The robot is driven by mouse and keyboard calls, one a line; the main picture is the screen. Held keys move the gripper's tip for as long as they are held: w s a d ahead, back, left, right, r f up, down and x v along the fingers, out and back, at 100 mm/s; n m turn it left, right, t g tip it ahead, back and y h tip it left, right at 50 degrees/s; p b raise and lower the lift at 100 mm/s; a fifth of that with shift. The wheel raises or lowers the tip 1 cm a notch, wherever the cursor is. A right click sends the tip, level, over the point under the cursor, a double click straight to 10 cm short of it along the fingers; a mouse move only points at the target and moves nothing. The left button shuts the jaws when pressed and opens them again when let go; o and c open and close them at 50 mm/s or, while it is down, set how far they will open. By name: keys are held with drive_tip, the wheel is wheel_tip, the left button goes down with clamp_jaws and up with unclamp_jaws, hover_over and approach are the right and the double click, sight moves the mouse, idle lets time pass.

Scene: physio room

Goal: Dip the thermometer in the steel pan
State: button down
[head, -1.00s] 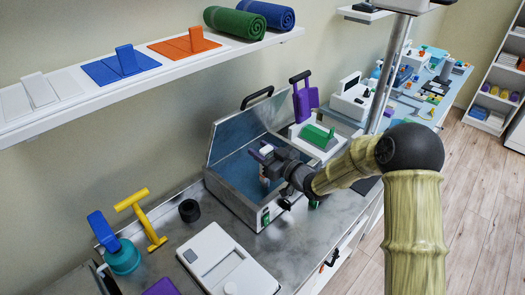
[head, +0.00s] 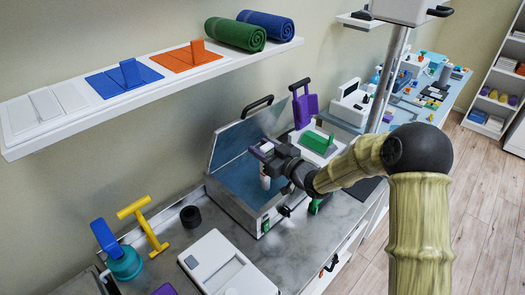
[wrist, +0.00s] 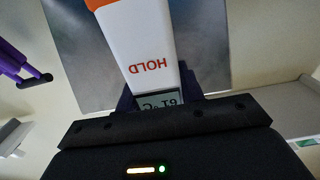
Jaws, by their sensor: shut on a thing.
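My gripper (head: 266,157) is shut on the thermometer (head: 265,182), which hangs down over the open steel pan (head: 241,210). In the wrist view, the thermometer (wrist: 148,50) is white with an orange end, the word HOLD and a small display partly covered by the jaw. The pan is a rectangular steel box with its lid (head: 240,135) raised at the back and a bluish surface inside. The thermometer's lower end is above or inside the pan opening; I cannot tell whether it touches the surface.
A white device with a green part (head: 318,145) stands behind the pan. A white scale-like device (head: 225,265), a yellow T-shaped tool (head: 146,225) and a black cylinder (head: 190,216) are on the counter in front and left. A wall shelf (head: 150,98) runs above.

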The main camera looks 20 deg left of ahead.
drive_tip(key=shift+r+p, duration=2.05)
drive_tip(key=shift+r, duration=2.05)
drive_tip(key=shift+s, duration=0.15)
